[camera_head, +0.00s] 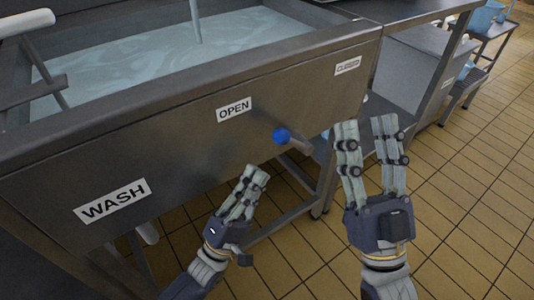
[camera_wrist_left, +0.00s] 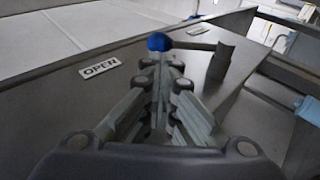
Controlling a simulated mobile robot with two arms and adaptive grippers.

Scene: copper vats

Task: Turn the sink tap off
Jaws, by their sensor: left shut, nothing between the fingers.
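The tap handle is a lever with a blue ball knob (camera_head: 281,136) on the front panel of a steel sink (camera_head: 190,135). Its knob end points left, toward the OPEN label (camera_head: 234,109); the CLOSED label (camera_head: 348,66) is further right. A stream of water (camera_head: 195,22) falls into the filled basin. My left gripper (camera_head: 256,172) is shut and empty, below and left of the knob. In the left wrist view, the knob (camera_wrist_left: 158,42) appears just beyond my fingertips; I cannot tell whether they touch. My right gripper (camera_head: 364,122) is open and empty, right of the handle.
A WASH label (camera_head: 112,200) is on the panel's left. A steel counter (camera_head: 405,10) adjoins the sink on the right, with blue containers (camera_head: 485,17) on a rack beyond. Tiled floor (camera_head: 470,180) is clear at the right. Sink legs and a lower rail stand below the panel.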

